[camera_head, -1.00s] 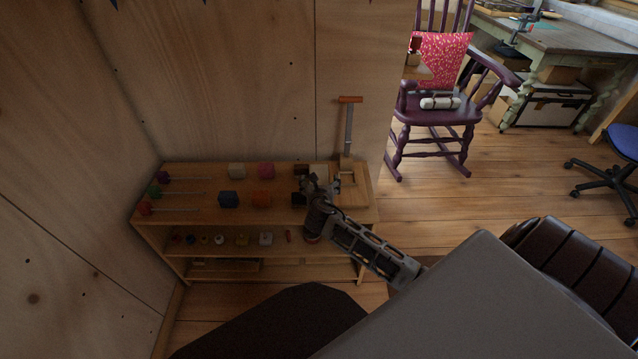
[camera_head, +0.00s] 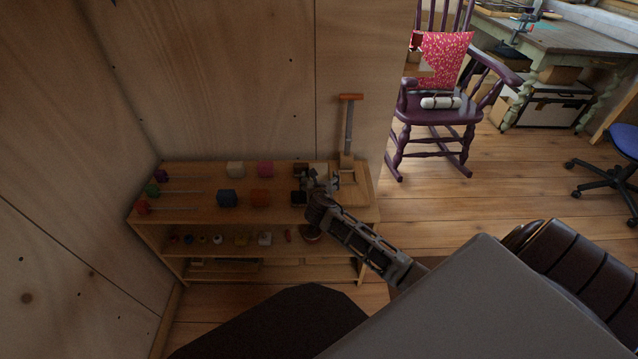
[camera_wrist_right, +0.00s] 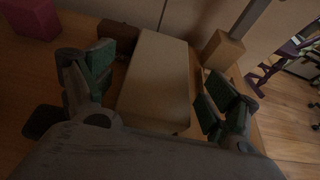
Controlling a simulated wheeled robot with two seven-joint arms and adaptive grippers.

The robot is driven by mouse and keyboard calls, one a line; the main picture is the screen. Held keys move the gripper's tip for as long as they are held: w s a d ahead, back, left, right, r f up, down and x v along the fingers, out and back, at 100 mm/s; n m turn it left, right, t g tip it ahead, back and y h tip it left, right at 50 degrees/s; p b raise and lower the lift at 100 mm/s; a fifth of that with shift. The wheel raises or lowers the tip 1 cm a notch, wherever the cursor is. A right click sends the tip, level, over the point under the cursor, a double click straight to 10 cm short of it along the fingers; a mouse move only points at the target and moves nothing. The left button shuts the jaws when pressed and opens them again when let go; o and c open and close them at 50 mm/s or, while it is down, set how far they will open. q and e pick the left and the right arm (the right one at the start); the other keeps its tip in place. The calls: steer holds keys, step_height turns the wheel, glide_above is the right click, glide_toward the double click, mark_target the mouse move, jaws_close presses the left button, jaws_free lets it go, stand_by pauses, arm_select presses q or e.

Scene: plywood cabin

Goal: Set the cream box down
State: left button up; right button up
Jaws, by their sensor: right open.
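The cream box (camera_wrist_right: 155,82) stands on the shelf top in the right wrist view. It lies between the green-padded fingers of my right gripper (camera_wrist_right: 158,88). The fingers are open, with a gap showing on each side of the box. In the head view my right gripper (camera_head: 318,183) is over the right part of the shelf top and hides most of the box. My left gripper is not in view.
The wooden shelf (camera_head: 190,213) holds a blue block (camera_head: 228,198), an orange block (camera_head: 261,197), a pink block (camera_head: 265,168) and another cream block (camera_head: 235,169). A lever stand (camera_head: 348,140) rises close to the gripper's right. A plywood wall stands behind.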

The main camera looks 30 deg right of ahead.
mark_target(319, 178)
steer(key=shift+w+d+f, duration=0.25)
steer(key=shift+w, duration=0.15)
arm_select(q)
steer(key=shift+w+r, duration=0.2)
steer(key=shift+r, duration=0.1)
arm_select(e)
steer(key=shift+c, duration=0.4)
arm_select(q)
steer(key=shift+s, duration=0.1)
arm_select(e)
steer(key=c, duration=1.2)
steer(key=shift+r, duration=0.2)
steer(key=shift+r+p, duration=0.3)
steer(key=shift+r, duration=0.5)
step_height(319, 178, up, 7)
steer(key=shift+f+p, duration=0.15)
steer(key=shift+p, duration=1.1)
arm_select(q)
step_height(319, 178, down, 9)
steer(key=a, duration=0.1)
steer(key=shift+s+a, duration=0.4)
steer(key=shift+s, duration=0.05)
arm_select(e)
steer(key=shift+r, duration=0.75)
